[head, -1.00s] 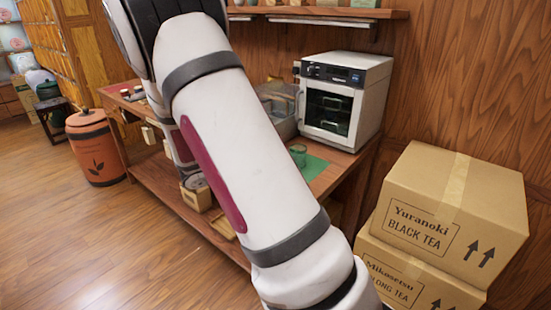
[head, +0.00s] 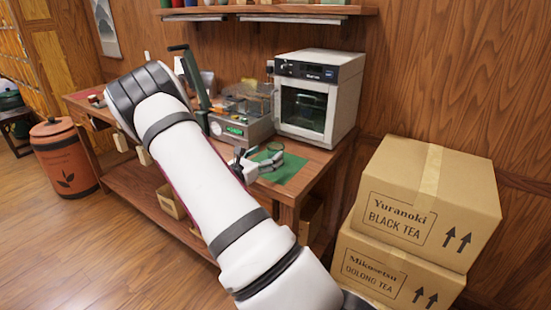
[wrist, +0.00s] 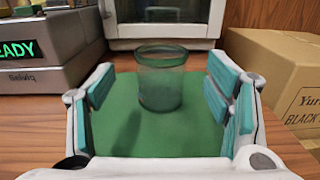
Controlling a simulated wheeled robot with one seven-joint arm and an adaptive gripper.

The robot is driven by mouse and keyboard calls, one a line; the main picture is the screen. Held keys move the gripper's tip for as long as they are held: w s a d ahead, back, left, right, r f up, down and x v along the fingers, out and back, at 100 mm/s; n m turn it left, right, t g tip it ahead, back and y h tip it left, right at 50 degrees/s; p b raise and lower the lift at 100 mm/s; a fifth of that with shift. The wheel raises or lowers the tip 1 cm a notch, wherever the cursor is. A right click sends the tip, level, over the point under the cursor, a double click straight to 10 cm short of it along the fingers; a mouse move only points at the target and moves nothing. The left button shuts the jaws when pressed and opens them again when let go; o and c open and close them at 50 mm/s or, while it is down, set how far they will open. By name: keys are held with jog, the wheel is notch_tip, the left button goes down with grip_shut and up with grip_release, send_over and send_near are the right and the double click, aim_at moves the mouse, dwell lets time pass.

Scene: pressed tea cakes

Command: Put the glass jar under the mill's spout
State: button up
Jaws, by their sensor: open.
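The glass jar (wrist: 160,80), clear with a greenish rim, stands upright and looks empty on a green mat (wrist: 115,135). In the head view the jar (head: 275,147) is small, near the mat's back edge. My gripper (wrist: 162,92) is open, with teal pads on both sides; the jar is straight ahead between them, and I see no contact. In the head view my gripper (head: 250,163) is at the mat's left edge. A grey machine (head: 240,128) with a green display, reading READY in the wrist view, stands left of the mat. I cannot make out a mill spout.
A white oven-like cabinet (head: 318,95) stands behind the mat. A dark green lever press (head: 190,78) is farther left on the wooden bench (head: 290,195). Stacked tea cartons (head: 425,205) stand right of the bench. An orange canister (head: 65,160) is on the floor at left.

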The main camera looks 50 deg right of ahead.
aim_at(270, 152)
jog(key=shift+d, duration=2.85)
jog(key=c, duration=1.4)
jog(key=shift+c, duration=0.2)
